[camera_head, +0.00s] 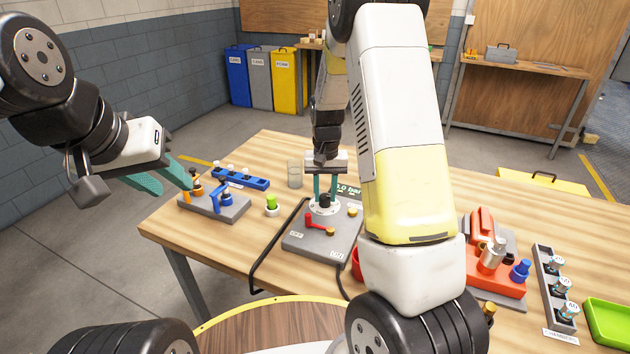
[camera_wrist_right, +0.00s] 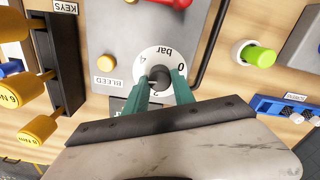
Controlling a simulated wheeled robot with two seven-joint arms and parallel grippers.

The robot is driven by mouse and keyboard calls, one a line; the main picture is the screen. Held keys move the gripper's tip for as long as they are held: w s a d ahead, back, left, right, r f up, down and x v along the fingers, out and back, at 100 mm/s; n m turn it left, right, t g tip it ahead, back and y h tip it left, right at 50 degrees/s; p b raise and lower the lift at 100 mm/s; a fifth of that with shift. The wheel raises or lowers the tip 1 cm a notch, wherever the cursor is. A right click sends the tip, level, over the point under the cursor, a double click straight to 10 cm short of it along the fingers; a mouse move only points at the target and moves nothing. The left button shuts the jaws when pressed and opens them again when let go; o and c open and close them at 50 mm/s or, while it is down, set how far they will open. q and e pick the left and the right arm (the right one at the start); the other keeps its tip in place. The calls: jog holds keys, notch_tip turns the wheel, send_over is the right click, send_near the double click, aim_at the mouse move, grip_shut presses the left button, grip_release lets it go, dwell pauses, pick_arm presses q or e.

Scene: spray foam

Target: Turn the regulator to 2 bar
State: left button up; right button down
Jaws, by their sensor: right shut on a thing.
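The regulator is a dark knob (camera_head: 325,201) on a white dial plate on a grey panel (camera_head: 305,245). In the right wrist view the knob (camera_wrist_right: 159,76) sits between the teal fingers, and the dial (camera_wrist_right: 150,58) shows "bar" and the numbers 0, 2 and 4. My right gripper (camera_head: 325,192) points down and is shut on the knob. A green display (camera_head: 348,188) behind it reads ".0 bar", its left end covered by a finger. My left gripper (camera_head: 170,180) is in the air at the left, its teal fingers apart and empty, near a grey block (camera_head: 228,208).
A red lever (camera_head: 318,222) and a brass knob (camera_head: 352,211) are on the panel. A blue rack (camera_head: 240,178) is behind. My right arm hides the table's middle right.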

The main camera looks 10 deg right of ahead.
jog(key=n, duration=0.8)
jog(key=shift+n, duration=0.3)
jog(key=n, duration=0.3)
jog(key=shift+n, duration=2.2)
jog(key=c, duration=1.1)
grip_release()
jog(key=shift+o, duration=0.2)
